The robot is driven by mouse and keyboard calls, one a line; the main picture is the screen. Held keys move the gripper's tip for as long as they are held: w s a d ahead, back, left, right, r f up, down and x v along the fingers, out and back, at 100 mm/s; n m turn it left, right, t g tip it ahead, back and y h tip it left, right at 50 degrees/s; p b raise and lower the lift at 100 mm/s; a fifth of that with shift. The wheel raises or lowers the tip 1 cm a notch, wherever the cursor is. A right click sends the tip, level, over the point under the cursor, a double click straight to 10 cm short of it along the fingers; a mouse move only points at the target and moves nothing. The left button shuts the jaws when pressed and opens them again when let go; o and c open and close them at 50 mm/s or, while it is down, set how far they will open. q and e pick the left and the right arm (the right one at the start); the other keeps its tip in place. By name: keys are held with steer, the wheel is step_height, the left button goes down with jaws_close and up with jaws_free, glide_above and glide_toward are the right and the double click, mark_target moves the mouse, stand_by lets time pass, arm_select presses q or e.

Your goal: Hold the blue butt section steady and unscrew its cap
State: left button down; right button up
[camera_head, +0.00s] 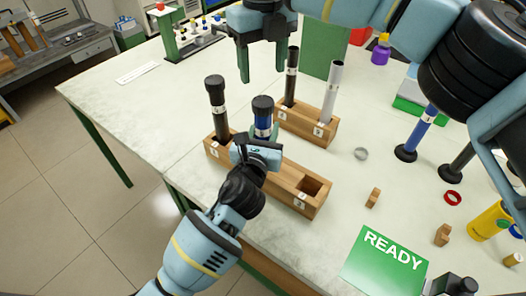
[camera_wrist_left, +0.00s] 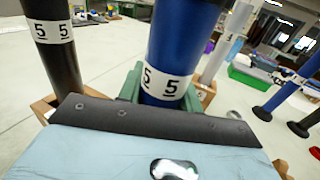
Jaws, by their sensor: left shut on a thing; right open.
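The blue butt section (camera_head: 263,123) stands upright in a wooden block (camera_head: 285,178), with a dark cap (camera_head: 263,103) on its top end. In the left wrist view the blue tube (camera_wrist_left: 186,40) carries a white label with 5. My left gripper (camera_head: 262,146) is shut on the blue section low down, just above the block; its green fingers show on either side of the tube in the wrist view. My right gripper (camera_head: 263,62) is open and empty, fingers pointing down, above and behind the cap. The cap's underside is hidden.
A black rod (camera_head: 217,108) stands left in the same block. A second block (camera_head: 309,125) behind holds a black rod (camera_head: 291,78) and a silver rod (camera_head: 333,90). Another blue rod (camera_head: 423,127) stands to the right.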

mark_target(263, 101)
steer(key=m, duration=0.4)
steer(key=shift+m, duration=0.3)
steer(key=m, duration=0.6)
steer(key=shift+a, duration=0.1)
steer(key=m, duration=0.6)
steer(key=shift+m, duration=0.3)
steer(key=m, duration=0.5)
steer(key=shift+f, duration=4)
steer(key=shift+c, duration=0.4)
